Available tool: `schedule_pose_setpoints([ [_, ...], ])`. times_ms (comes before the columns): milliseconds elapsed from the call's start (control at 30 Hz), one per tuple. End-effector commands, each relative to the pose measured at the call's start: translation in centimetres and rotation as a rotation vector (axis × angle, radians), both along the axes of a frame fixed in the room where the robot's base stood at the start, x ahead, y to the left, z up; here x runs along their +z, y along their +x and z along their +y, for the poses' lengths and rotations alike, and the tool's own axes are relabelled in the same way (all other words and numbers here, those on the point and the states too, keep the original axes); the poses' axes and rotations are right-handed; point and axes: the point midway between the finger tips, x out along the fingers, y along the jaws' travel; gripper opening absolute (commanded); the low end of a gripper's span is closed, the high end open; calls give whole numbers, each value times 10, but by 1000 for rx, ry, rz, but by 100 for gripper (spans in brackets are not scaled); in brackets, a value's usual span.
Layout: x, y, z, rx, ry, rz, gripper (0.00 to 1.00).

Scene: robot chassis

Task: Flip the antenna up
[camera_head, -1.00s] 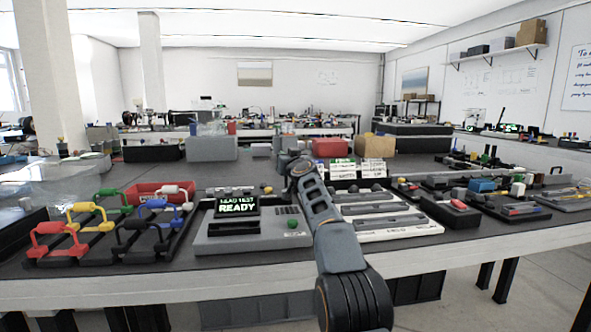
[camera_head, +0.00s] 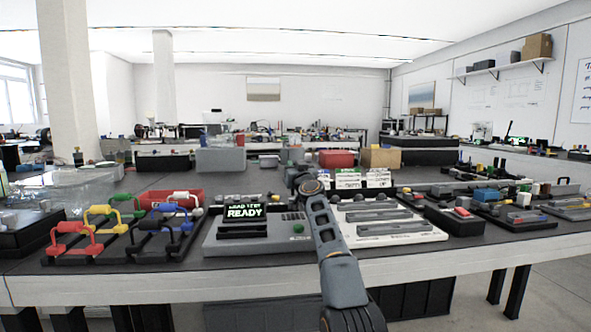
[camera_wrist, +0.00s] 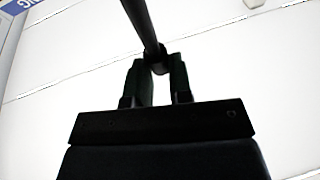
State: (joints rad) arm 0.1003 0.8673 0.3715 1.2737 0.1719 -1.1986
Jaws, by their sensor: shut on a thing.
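In the wrist view a dark, thin rod, which appears to be the antenna (camera_wrist: 140,18), runs from the top edge down to my gripper (camera_wrist: 158,66). My gripper's two dark fingers are shut on the rod's lower visible end, and the rod leans slightly left in that view. In the head view my gripper end (camera_head: 299,172) is above the bench, near the white panel with grey bars. The antenna's base is not visible, and I cannot make out the rod in the head view.
A grey tester with a "READY" screen (camera_head: 244,211) sits left of my arm. A white panel with grey bars (camera_head: 398,236) lies to its right. Coloured handles (camera_head: 70,238) stand at the left. A red box (camera_head: 337,159) and cardboard box (camera_head: 381,157) stand behind.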

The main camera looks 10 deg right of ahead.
Motion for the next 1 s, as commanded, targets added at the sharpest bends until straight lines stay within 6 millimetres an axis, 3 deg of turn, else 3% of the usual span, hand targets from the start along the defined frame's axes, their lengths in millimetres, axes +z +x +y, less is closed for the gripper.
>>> schedule_pose_setpoints([
  [167, 2, -1, -1, -3, 0, -4, 0],
  [200, 2, -1, -1, -3, 0, -4, 21],
  [300, 2, -1, -1, -2, 1, -3, 31],
  [667, 8, -1, -1, -2, 1, -2, 32],
  [867, 38, -1, -2, -3, 0, -4, 32],
  [1000, 58, -23, -1, -5, -1, -8, 32],
])
